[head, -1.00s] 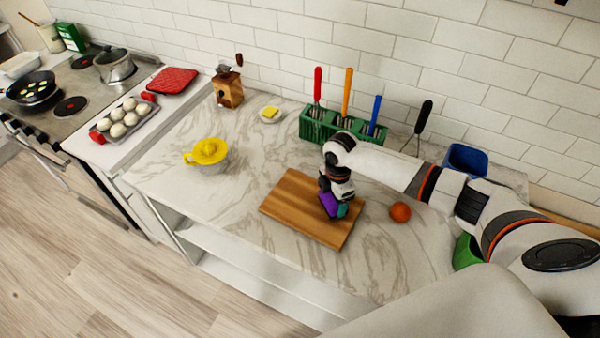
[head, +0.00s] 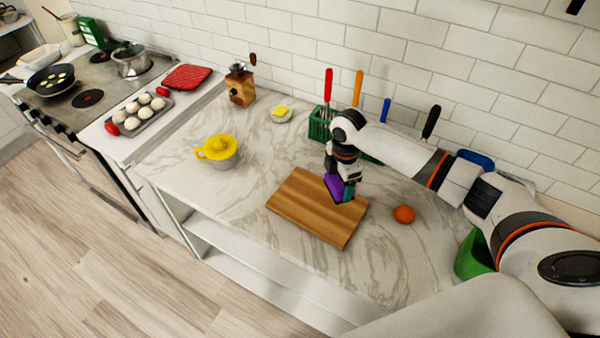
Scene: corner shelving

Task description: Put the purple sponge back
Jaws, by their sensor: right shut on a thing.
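The purple sponge (head: 334,186), with a teal-green part on its right side, is held in my right gripper (head: 343,178). The gripper is shut on it and points down. The sponge appears to be just above the far right part of the wooden cutting board (head: 310,212); the exact gap is hard to tell. Its upper part is hidden by the gripper. My left gripper is not in view.
A green rack (head: 319,123) with colored-handled utensils stands by the wall, partly behind my right arm. An orange ball-like fruit (head: 404,214) lies right of the board. A blue container (head: 476,159) and a green container (head: 474,256) are at right. A yellow-topped juicer (head: 219,152) stands at left.

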